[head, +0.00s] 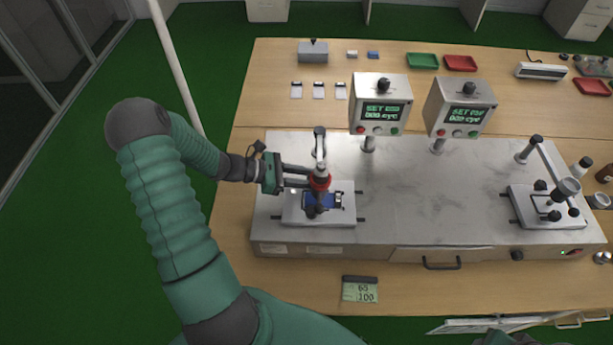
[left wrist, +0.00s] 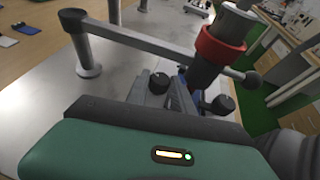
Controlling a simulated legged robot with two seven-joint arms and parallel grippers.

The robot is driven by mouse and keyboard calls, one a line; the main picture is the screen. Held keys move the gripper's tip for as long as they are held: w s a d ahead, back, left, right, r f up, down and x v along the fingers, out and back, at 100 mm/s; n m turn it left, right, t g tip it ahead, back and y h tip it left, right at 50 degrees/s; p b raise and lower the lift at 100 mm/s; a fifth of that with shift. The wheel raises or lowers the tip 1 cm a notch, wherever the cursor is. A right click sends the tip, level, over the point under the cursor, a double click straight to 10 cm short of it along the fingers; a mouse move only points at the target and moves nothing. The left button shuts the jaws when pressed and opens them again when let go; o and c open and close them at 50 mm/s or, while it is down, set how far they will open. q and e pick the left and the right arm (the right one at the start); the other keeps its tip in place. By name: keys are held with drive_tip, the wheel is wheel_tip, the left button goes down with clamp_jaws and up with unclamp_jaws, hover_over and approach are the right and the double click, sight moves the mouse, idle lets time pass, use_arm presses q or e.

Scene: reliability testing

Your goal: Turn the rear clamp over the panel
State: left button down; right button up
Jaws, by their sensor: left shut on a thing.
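The blue panel (head: 336,201) lies on the light plate (head: 290,216) of the left test station. A vertical plunger with a red ring (head: 319,182) stands over it and hides part of it; the red ring also shows in the left wrist view (left wrist: 220,45). My left gripper (head: 307,178) reaches in from the left at the rear of the panel, by the plunger. It is shut on what seems to be the rear clamp, mostly hidden by fingers and plunger. Dark clamp knobs (left wrist: 222,103) show beyond the fingers in the left wrist view.
The plunger's arm and post (head: 320,140) stand just behind the gripper. A second station (head: 545,207) is at the right. The bench middle is clear.

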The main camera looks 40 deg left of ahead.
use_arm(q)
drive_tip(key=shift+w+a+r+h, duration=0.15)
drive_tip(key=shift+r+h, duration=0.05)
drive_tip(key=shift+h, duration=0.1)
drive_tip(key=shift+w+a+m+g+h+p, duration=0.15)
drive_tip(key=shift+m+g+h+p, duration=0.2)
drive_tip(key=shift+m+g+h, duration=0.65)
drive_tip(key=m+g+h, duration=0.1)
drive_tip(key=m+g, duration=0.1)
drive_tip(key=m, duration=0.1)
drive_tip(key=shift+w+f+b, duration=0.1)
drive_tip(key=shift+f+b, duration=0.05)
drive_tip(key=shift+b, duration=0.15)
drive_tip(key=shift+w+a+f+m+g+h+b, duration=0.1)
drive_tip(key=shift+m+g+h+b, duration=0.4)
drive_tip(key=shift+m+g, duration=0.55)
drive_tip(key=m+g+b, duration=0.2)
drive_tip(key=g, duration=0.1)
drive_tip(key=shift+w, duration=0.15)
drive_tip(key=shift+w+m+g+b, duration=0.1)
drive_tip(key=shift+m+g+b, duration=0.75)
drive_tip(key=shift+m+g, duration=0.15)
drive_tip(key=shift+m+g+b, duration=0.25)
drive_tip(key=shift+g+b, duration=0.05)
drive_tip(key=shift+g, duration=0.15)
drive_tip(key=shift+r, duration=0.2)
